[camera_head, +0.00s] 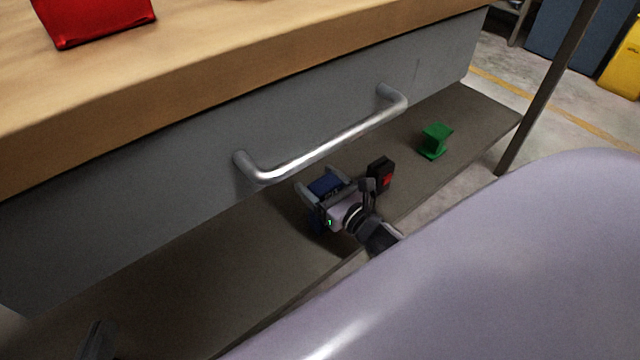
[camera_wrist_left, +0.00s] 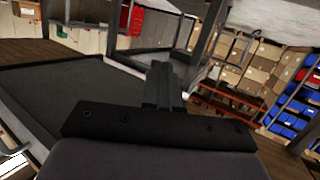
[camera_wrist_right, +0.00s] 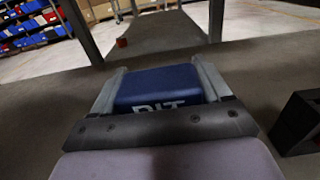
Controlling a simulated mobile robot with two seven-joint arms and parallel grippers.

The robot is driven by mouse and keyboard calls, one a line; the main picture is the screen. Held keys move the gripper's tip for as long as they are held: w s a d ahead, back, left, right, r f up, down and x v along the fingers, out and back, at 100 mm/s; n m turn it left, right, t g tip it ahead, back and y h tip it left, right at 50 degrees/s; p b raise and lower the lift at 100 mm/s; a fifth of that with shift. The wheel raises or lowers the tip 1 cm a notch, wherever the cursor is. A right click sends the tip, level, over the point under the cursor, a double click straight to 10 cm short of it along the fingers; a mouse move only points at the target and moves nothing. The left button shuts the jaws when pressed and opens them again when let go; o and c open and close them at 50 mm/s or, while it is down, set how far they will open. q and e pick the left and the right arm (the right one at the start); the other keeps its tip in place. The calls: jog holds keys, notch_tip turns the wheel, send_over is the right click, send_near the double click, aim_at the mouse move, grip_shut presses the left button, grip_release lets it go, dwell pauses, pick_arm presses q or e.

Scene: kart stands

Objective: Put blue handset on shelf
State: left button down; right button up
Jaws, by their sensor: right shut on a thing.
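The blue handset (camera_head: 325,184) is at the lower shelf (camera_head: 230,245), below the drawer handle. My right gripper (camera_head: 318,190) is shut on it. In the right wrist view the handset (camera_wrist_right: 158,84) sits between both fingers, with white letters partly hidden by the gripper's body. I cannot tell whether its underside touches the shelf. My left gripper shows in the left wrist view (camera_wrist_left: 165,82) with its fingers together and nothing between them. A dark tip of it (camera_head: 97,340) shows at the lower left of the head view.
A black and red item (camera_head: 380,174) stands just right of my right gripper. A green item (camera_head: 435,140) stands farther right on the shelf. The metal handle (camera_head: 320,150) juts out above. A red item (camera_head: 95,20) is on the wooden top. The shelf's left part is clear.

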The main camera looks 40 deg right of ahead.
jog(key=shift+f, duration=0.15)
jog(key=o, duration=1.6)
jog(key=shift+r, duration=0.2)
jog(key=shift+s, duration=0.25)
pick_arm(q)
jog(key=p, duration=0.1)
jog(key=d+n+g+p, duration=0.1)
jog(key=shift+w+d+f+p, duration=0.15)
jog(key=shift+w+d+p, duration=0.1)
jog(key=shift+d+p, duration=0.1)
pick_arm(e)
jog(key=s, duration=0.7)
jog(key=s+d, duration=0.1)
jog(key=s, duration=0.3)
jog(key=shift+s, duration=0.3)
